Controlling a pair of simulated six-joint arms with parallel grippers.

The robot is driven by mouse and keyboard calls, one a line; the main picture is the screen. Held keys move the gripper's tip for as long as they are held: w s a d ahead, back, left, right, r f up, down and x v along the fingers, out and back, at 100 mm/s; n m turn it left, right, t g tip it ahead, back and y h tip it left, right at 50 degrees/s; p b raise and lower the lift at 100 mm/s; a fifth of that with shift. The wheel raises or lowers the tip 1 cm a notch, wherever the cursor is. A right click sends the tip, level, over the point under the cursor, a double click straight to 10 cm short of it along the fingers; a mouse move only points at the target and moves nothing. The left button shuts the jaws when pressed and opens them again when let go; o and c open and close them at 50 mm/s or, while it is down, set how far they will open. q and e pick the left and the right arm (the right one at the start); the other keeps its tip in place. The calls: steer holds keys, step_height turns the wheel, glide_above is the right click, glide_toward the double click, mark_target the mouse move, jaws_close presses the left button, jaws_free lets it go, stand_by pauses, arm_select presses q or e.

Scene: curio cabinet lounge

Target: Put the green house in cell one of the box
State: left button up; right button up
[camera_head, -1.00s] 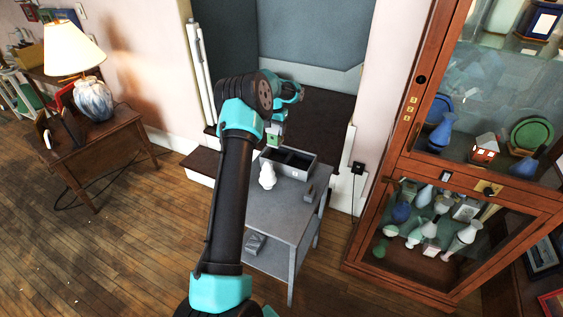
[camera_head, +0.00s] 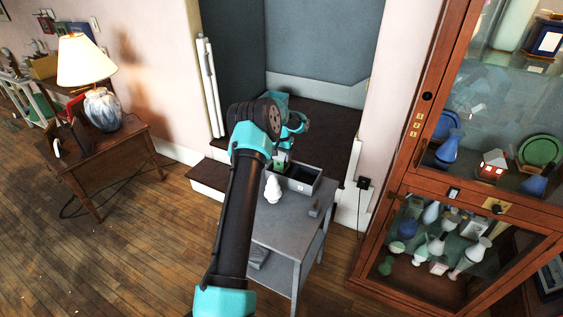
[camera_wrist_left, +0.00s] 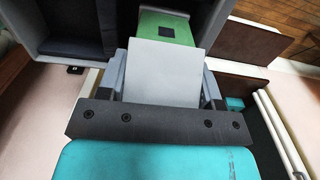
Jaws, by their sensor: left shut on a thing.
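My left gripper (camera_head: 283,155) is shut on the green house (camera_head: 279,163), whose green face shows below the fingers. In the left wrist view the house has a green part (camera_wrist_left: 180,24) with a dark square and a pale flat face (camera_wrist_left: 163,68) between the fingers. The grey box (camera_head: 318,183) stands on a small grey table, with dark compartments inside. The house is at the box's left end, low near its rim; whether it is inside a cell is unclear. The box wall (camera_wrist_left: 112,38) also shows in the left wrist view. My right gripper is out of view.
A white figurine (camera_head: 273,189) stands on the grey table (camera_head: 284,229) in front of the box. A small grey object (camera_head: 315,209) lies to its right. A glass-fronted cabinet (camera_head: 395,190) stands at right, a lamp (camera_head: 103,108) on a wooden desk at left.

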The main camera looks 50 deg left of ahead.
arm_select(q)
steer(key=shift+f, duration=1.6)
steer(key=shift+f, duration=0.15)
steer(key=o, duration=1.2)
step_height(320, 180, up, 12)
steer(key=shift+r, duration=0.15)
